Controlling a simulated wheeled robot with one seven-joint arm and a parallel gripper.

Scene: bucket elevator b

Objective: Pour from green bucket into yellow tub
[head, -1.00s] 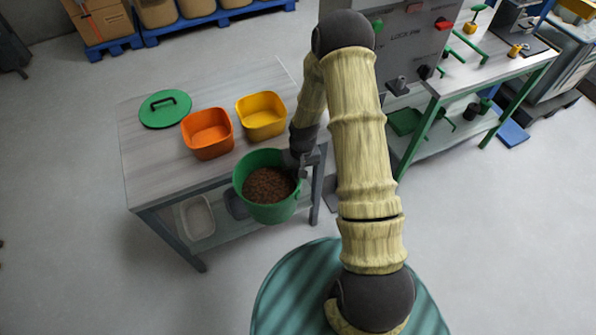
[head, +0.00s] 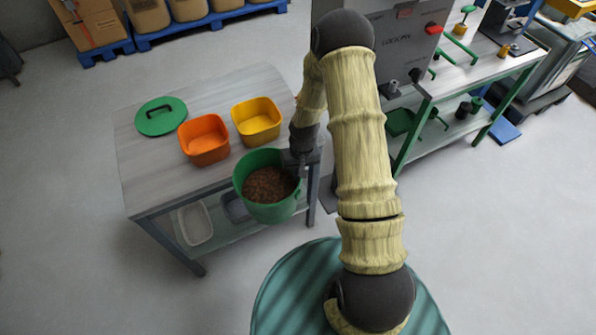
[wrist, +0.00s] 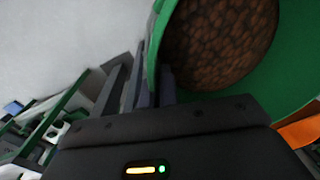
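The green bucket (head: 268,209) is upright in the head view, held out in front of the table's near edge, with brown pellets (head: 268,185) inside. My gripper (head: 302,170) is at the bucket's right rim and appears shut on it. The wrist view shows the gripper fingers (wrist: 152,92) at the green bucket wall (wrist: 290,90), with the brown contents (wrist: 215,45) beyond. The yellow tub (head: 257,120) stands on the table behind the bucket and looks empty.
An orange tub (head: 204,140) stands left of the yellow tub, close to it. A green lid (head: 161,116) lies farther left on the grey table (head: 150,175). A grey machine panel (head: 405,45) stands right of the table. Grey containers (head: 195,222) sit on the lower shelf.

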